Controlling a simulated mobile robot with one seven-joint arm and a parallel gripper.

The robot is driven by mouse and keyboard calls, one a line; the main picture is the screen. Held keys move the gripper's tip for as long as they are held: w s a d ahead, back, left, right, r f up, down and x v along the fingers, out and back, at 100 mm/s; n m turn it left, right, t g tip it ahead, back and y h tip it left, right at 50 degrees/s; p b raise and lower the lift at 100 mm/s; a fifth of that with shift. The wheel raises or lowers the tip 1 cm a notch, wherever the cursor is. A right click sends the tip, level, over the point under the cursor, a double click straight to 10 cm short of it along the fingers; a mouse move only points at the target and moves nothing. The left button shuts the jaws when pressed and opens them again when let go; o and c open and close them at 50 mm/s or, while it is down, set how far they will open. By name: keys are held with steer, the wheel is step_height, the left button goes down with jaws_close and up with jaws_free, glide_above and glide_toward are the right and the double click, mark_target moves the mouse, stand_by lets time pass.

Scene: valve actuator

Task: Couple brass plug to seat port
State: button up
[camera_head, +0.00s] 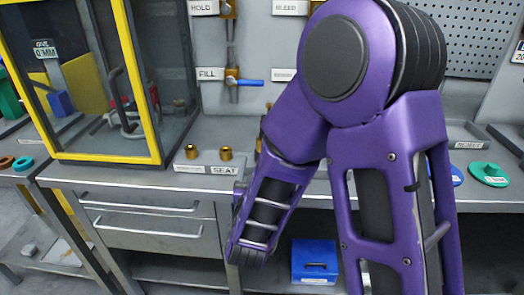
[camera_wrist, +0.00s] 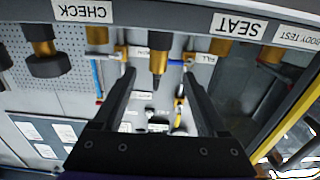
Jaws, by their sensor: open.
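My gripper (camera_wrist: 159,74) is open, its two dark fingers spread apart in the wrist view, which is upside down. A brass piece with a dark narrow tip (camera_wrist: 160,58) shows between the fingers in the picture, and nothing is gripped. It may be the brass plug; I cannot tell for sure. The SEAT label (camera_wrist: 239,25) is right of it, with a brass port (camera_wrist: 220,46) beside the label. In the head view, the SEAT label (camera_head: 224,170) is on the bench edge, with the brass port (camera_head: 226,153) behind it. My arm hides the gripper there.
Another brass port (camera_head: 191,151) stands left of the seat port; its label reads BODY TEST (camera_wrist: 296,37). A yellow-framed glass cabinet (camera_head: 155,80) stands at left. A blue-handled FILL valve (camera_head: 240,81) is on the wall behind. A dark-knobbed brass fitting (camera_wrist: 43,60) is near the CHECK label (camera_wrist: 82,10).

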steer(key=w, duration=0.6)
steer(key=shift+w+d+r, duration=0.1)
steer(key=shift+w, duration=0.2)
steer(key=shift+w+d+r, duration=0.1)
steer(key=shift+w+r, duration=0.05)
steer(key=shift+w, duration=0.75)
steer(key=shift+w+d+r, duration=0.1)
steer(key=shift+w+r, duration=0.1)
steer(key=shift+w, duration=0.7)
steer(key=shift+w+d+r, duration=0.1)
steer(key=shift+w+r, duration=0.05)
steer(key=shift+w, duration=0.75)
jaws_close()
